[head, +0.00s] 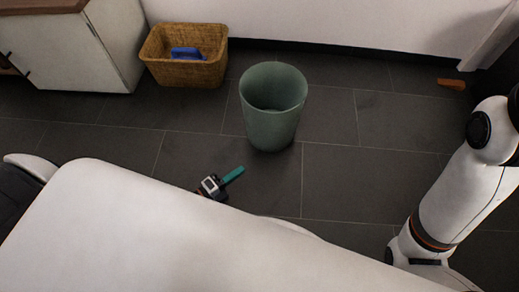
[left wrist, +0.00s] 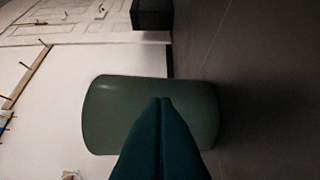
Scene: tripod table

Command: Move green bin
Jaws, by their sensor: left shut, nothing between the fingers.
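The green bin (head: 271,128) stands upright and open-topped on the dark tiled floor, near the middle of the head view. No contents show inside it. My left gripper (head: 240,170) is low in front of the bin, a little to its left in the picture. Its teal fingers are shut with nothing between them and point toward the bin, apart from it in the head view. In the left wrist view the bin (left wrist: 110,112) appears on its side behind the closed fingertips (left wrist: 161,99), which hide part of it. My right gripper is out of view.
A wicker basket (head: 185,70) with a blue item (head: 188,53) inside stands behind left, beside a white cabinet (head: 115,40). A white wall (head: 330,22) runs behind. A small orange-brown object (head: 451,84) lies at far right. Floor right of the bin is clear.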

